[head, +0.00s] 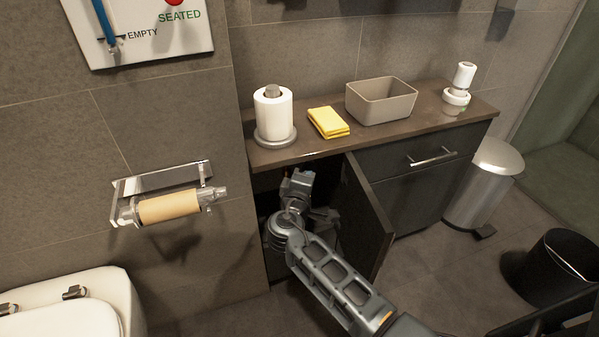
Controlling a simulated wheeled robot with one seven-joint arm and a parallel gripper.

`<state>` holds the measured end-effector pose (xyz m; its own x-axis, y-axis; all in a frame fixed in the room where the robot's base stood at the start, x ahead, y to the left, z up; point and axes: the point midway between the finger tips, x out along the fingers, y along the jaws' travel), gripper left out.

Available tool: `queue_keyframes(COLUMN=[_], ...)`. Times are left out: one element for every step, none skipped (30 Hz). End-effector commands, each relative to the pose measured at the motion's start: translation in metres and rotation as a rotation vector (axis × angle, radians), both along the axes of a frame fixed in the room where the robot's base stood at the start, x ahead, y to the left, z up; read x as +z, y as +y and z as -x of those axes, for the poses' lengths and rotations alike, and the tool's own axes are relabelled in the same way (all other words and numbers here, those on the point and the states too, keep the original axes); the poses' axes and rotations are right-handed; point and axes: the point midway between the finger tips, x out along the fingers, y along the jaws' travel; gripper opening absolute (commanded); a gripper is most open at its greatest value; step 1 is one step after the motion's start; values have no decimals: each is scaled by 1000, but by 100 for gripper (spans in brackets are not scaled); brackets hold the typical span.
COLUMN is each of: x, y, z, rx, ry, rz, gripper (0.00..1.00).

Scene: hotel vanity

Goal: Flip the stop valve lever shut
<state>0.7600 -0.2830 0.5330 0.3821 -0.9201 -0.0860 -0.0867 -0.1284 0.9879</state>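I cannot make out a stop valve lever inside the open cabinet (260,183); the opening is dark and my arm covers much of it. My arm reaches into the cabinet from the lower right. My gripper (298,188) is at the opening, below the counter edge, but its fingertips cannot be made out. Whether it is open, shut or touching anything does not show. A small orange spot shows beside it, too small to identify.
The cabinet door (368,215) stands open just right of my arm. A toilet-roll holder (160,178) is on the left wall.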

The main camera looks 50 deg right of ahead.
Motion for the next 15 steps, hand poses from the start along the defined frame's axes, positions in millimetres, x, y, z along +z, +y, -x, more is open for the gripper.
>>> queue_keyframes(x=[1, 0, -1, -2, -3, -5, -6, -8, -10, -11, -13, -15, -17, -19, -21], y=[-4, -6, -9, -11, -12, -14, -15, -17, -18, -20, -21, -23, -24, -25, -26], z=[3, 4, 6, 7, 8, 10, 11, 11, 13, 14, 15, 16, 17, 17, 18], rx=[-3, -4, -4, -4, -4, -5, -5, -4, -4, -4, -4, -4, -5, -4, -4], ry=[-32, -47, -69, -86, -102, -122, -138, -153, -175, -191, -206, -227, -242, -256, -275], rz=[-43, -66, -98, -122, -146, -178, -203, -226, -258, -281, -303, -333, -357, -376, -405], gripper=[0, 0, 0, 0, 0, 0, 0, 0, 0, 0, 0, 0, 0, 0, 0])
